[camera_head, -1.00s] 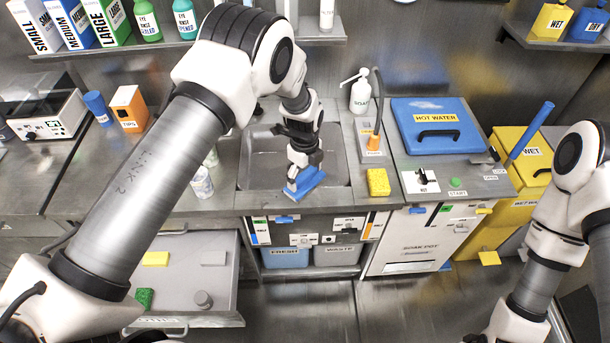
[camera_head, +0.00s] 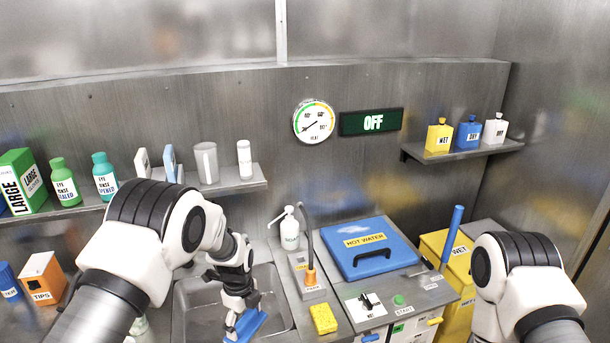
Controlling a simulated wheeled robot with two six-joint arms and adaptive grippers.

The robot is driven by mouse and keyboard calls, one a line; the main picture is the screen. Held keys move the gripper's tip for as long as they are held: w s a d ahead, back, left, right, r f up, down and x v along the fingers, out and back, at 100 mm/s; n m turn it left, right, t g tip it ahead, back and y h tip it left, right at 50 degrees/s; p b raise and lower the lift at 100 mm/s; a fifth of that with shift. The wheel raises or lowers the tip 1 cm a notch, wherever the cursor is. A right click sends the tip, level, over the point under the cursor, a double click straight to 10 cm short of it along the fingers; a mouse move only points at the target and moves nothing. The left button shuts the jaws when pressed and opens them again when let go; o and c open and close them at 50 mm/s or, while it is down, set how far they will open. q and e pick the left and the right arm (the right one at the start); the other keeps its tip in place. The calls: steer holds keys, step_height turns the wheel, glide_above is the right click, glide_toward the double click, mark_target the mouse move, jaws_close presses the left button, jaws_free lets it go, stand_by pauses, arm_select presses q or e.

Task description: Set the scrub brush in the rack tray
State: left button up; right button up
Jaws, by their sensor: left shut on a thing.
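My left gripper (camera_head: 236,317) points down over the front of the steel sink (camera_head: 192,308), shut on a blue, block-like thing. This appears to be the scrub brush (camera_head: 250,324), held slightly tilted; its lower part is near the bottom of the picture. I cannot tell whether it touches the sink. My right arm comes in at lower right, but its gripper is outside the view. I cannot pick out the rack tray with certainty. A narrow grey holder (camera_head: 313,294) with an orange-based, dark curved piece (camera_head: 309,272) stands right of the sink.
A yellow sponge (camera_head: 323,319) and a white pump bottle (camera_head: 289,232) are beside the sink. A blue hot-water lid (camera_head: 366,248) is farther right. Shelves with bottles and boxes line the wall.

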arm_select(q)
steer(key=b, duration=0.3)
steer(key=shift+a+r, duration=0.1)
steer(key=shift+a, duration=0.1)
steer(key=n, duration=0.1)
steer(key=s+n+b, duration=0.2)
steer(key=shift+s+a+n, duration=0.25)
steer(key=shift+n, duration=0.05)
steer(key=s+a+f+n+b, duration=0.1)
steer(key=s+n, duration=0.7)
steer(key=n, duration=1.1)
steer(key=shift+f+b, duration=0.5)
steer(key=shift+f, duration=0.05)
steer(key=shift+s+a, duration=0.1)
steer(key=shift+a, duration=0.05)
